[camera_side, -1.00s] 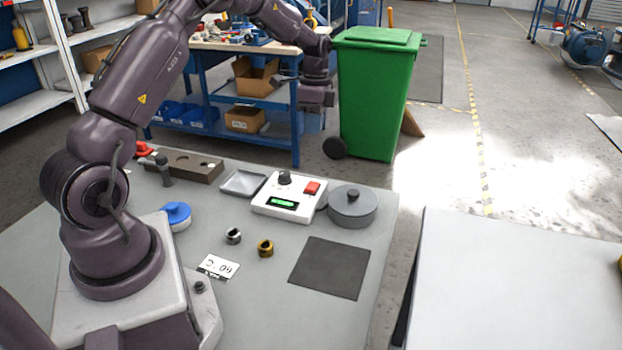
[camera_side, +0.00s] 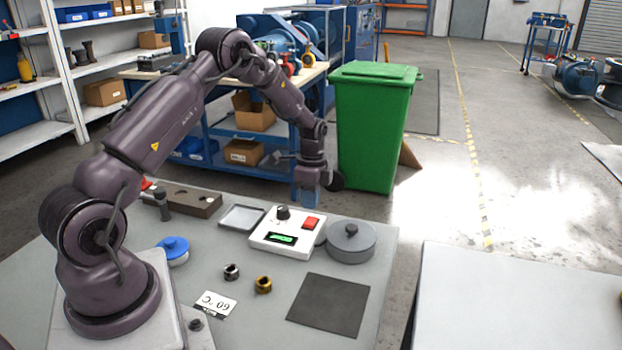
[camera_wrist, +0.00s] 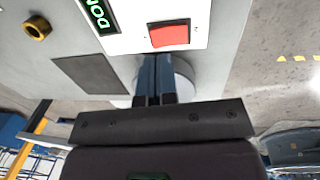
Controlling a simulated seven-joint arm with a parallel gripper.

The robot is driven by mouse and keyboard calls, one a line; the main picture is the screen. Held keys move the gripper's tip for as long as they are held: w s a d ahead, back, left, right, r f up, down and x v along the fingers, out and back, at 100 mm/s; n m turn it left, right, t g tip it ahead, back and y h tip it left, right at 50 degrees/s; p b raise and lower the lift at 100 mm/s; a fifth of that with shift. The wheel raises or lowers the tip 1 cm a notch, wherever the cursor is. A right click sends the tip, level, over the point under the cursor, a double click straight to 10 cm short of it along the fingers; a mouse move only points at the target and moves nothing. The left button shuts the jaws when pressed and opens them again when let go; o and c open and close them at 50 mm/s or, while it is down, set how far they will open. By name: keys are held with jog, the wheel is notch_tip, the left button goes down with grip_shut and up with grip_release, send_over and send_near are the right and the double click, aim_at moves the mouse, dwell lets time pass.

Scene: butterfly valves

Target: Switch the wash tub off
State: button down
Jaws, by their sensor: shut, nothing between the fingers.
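The wash tub's white control box (camera_side: 287,233) stands on the grey table, with a black knob (camera_side: 283,212), a lit green display (camera_side: 281,239) and a red switch (camera_side: 311,222). The round grey tub (camera_side: 350,245) with its lid on stands at the box's right side. My gripper (camera_side: 306,202) is shut and empty, pointing down just behind the red switch in the side view. In the wrist view, its closed blue fingers (camera_wrist: 156,60) end close to the red switch (camera_wrist: 169,36), apparently not touching it. The display (camera_wrist: 99,14) there reads "DON", cut off by the frame edge.
A shallow grey tray (camera_side: 241,217) lies left of the box. A dark mat (camera_side: 329,304), a brass ring (camera_side: 263,285), a steel ring (camera_side: 231,272), a "60 °C" card (camera_side: 214,304) and a blue-lidded item (camera_side: 174,250) are nearer. A green bin (camera_side: 372,130) stands behind.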

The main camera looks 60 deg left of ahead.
aim_at(308, 224)
jog(key=shift+s+d+f, duration=0.15)
jog(key=shift+f, duration=1.85)
jog(key=shift+s+d+f, duration=0.15)
jog(key=shift+s+f, duration=0.1)
jog(key=shift+f, duration=0.3)
jog(key=shift+s+d+f, duration=0.15)
jog(key=shift+d, duration=0.05)
jog(key=shift+w+a, duration=0.4)
jog(key=shift+w, duration=0.15)
jog(key=shift+w+a+r, duration=0.1)
jog(key=shift+a+r, duration=0.2)
